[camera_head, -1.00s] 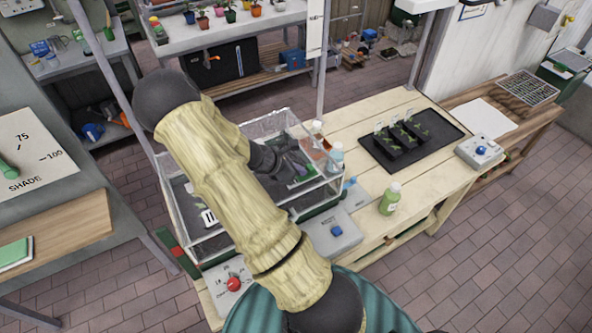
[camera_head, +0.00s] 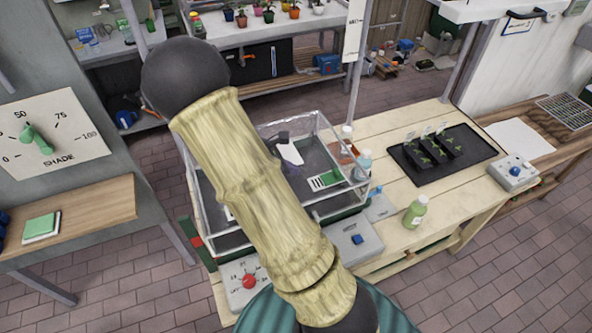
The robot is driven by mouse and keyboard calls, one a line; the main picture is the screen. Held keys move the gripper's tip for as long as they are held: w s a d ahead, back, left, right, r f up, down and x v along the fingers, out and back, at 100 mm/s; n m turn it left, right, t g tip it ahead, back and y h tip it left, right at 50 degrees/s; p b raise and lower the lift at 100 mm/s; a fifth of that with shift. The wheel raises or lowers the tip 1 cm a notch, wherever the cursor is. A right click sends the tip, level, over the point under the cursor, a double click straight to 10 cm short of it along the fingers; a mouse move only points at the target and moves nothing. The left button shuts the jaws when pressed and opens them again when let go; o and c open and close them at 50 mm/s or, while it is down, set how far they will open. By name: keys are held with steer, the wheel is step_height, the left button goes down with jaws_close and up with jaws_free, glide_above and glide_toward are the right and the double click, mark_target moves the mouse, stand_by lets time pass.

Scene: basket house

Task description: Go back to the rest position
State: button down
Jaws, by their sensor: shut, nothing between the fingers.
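My arm, with pale wood-like links (camera_head: 255,190) and dark round joints, crosses the middle of the view. It stands in front of the clear-walled box (camera_head: 335,200) on the wooden bench. My gripper cannot be made out; the arm hides the left middle of the box. A small dark patch shows beside the arm there, and I cannot tell what it is. Inside the box lie a white piece (camera_head: 290,152) and a green and white card (camera_head: 325,181).
A green bottle (camera_head: 415,212), a grey box with a blue button (camera_head: 357,240) and a red-knobbed box (camera_head: 248,281) sit around the clear box. A black tray (camera_head: 405,165) with seedlings lies to the right. A shade dial panel (camera_head: 52,140) stands at left. Posts rise nearby.

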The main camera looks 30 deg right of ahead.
steer(key=shift+s+d, duration=0.1)
stand_by(0.3)
steer(key=s+a+r+m+t+y+b, duration=0.1)
steer(key=s+a+r+m+t+y, duration=0.1)
steer(key=s+a+m+y, duration=0.2)
steer(key=s+a+r+m+t+y+b, duration=0.1)
steer(key=s+a+r+m+t+y, duration=0.1)
steer(key=a+m, duration=0.9)
steer(key=s+r+m+y, duration=0.1)
steer(key=s+y, duration=0.1)
steer(key=s, duration=0.1)
steer(key=shift+s+a+r+y, duration=0.15)
steer(key=shift+s+r+y, duration=0.15)
steer(key=shift+s+y, duration=0.1)
